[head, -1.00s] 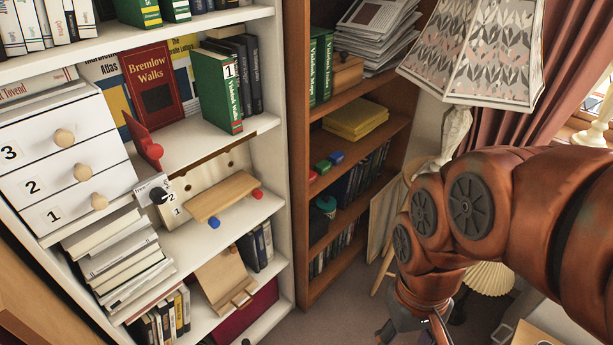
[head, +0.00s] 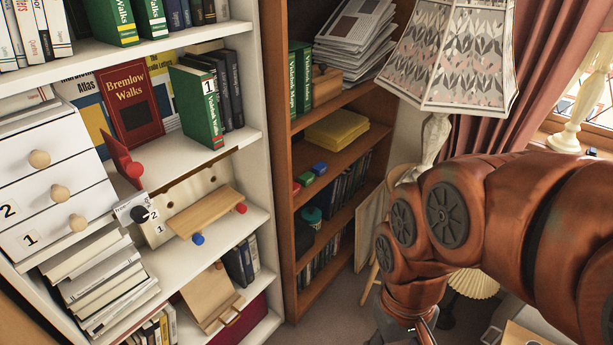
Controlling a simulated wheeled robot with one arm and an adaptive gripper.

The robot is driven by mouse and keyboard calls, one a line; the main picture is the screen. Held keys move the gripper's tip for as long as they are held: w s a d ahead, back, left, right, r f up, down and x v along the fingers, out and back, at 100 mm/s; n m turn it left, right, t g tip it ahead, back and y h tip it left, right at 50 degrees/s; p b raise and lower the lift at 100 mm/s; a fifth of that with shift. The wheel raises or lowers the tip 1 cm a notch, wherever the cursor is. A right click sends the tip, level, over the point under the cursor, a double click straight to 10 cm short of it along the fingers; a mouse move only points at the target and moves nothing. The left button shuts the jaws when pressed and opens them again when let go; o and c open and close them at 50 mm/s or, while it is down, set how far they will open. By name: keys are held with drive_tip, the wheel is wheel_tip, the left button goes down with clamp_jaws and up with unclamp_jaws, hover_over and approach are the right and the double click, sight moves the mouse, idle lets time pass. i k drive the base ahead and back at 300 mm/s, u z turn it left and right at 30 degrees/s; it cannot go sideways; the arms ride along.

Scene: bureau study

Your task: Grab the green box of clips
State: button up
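A small green box (head: 305,179) sits on a middle shelf of the brown wooden bookcase, between a small red box (head: 296,188) and a small blue box (head: 319,169). It is too small in the picture to read any label or see clips. My copper-coloured arm comes in from the right and bends down. Only part of my gripper (head: 424,332) shows at the bottom edge, well below and to the right of the green box. Its fingertips are cut off, so its opening is hidden.
A white bookcase (head: 258,120) stands at the left. A patterned lamp (head: 446,55) stands right of the brown bookcase, near my arm. Some floor shows below.

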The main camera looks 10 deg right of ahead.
sight(306, 178)
drive_tip(key=u, duration=0.15)
drive_tip(key=k, duration=0.4)
drive_tip(key=z, duration=0.7)
drive_tip(key=i, duration=0.7)
drive_tip(key=u, duration=0.75)
drive_tip(key=i, duration=0.65)
drive_tip(key=u, duration=0.7)
